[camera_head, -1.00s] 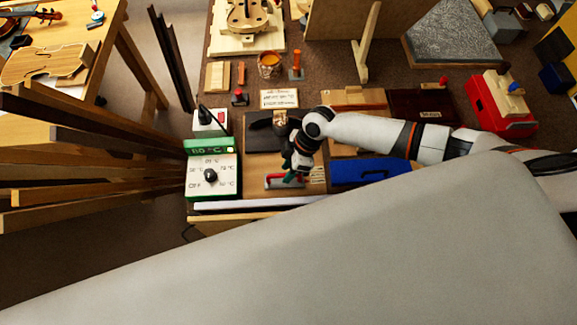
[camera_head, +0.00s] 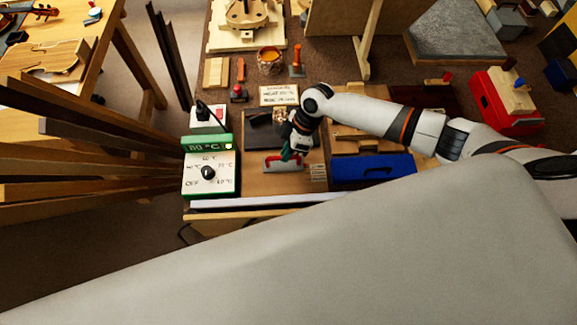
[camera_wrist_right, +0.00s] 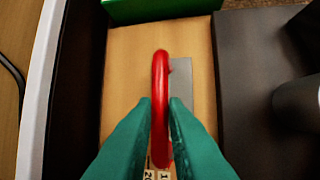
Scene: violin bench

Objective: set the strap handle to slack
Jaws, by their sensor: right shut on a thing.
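The red strap handle (camera_head: 270,168) is a bar on a small wooden board in the head view, just right of the green heater. In the right wrist view the handle (camera_wrist_right: 160,70) runs lengthwise between two green fingers, over a grey plate (camera_wrist_right: 183,80). My right gripper (camera_head: 289,156) is shut on it; its fingers (camera_wrist_right: 160,125) also show in the wrist view, one on each side. The fingers hide part of the handle. Printed marks (camera_head: 318,172) lie beside the handle, too small to read in the head view. My left gripper is not in view.
The green and white heater box (camera_head: 222,185) with a black knob stands left of the handle. A blue case (camera_head: 375,170) lies to the right. A dark plate (camera_head: 262,138) lies behind the handle. A pale strip (camera_head: 270,201) runs along the bench's front edge.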

